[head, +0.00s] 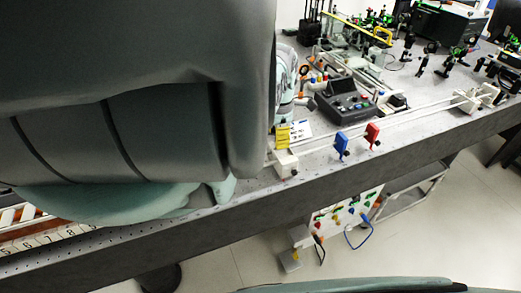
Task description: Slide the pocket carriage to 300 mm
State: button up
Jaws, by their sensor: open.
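A double rail of light rods (420,114) runs along the bench's front edge, from a white block (285,163) near the middle to another white block (467,101) at the right. A blue holder (341,145) and a red holder (372,133) stand at the rail, both nearer its left end. I cannot tell which part is the pocket carriage, and no 300 mm mark is readable. My arm's large grey and green links fill the upper left and cover the bench behind them. My gripper does not show.
A dark control box (346,103) with coloured buttons sits behind the rail. A yellow label (282,136) stands near the left block. Optics mounts (460,52) crowd the back right. A numbered strip (42,240) lies at lower left. Below the bench are a panel with coloured knobs (345,212) and open floor.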

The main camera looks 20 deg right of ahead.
notch_tip(320, 180, up, 12)
jog(key=shift+w, duration=0.25)
dwell(0.6)
dwell(0.5)
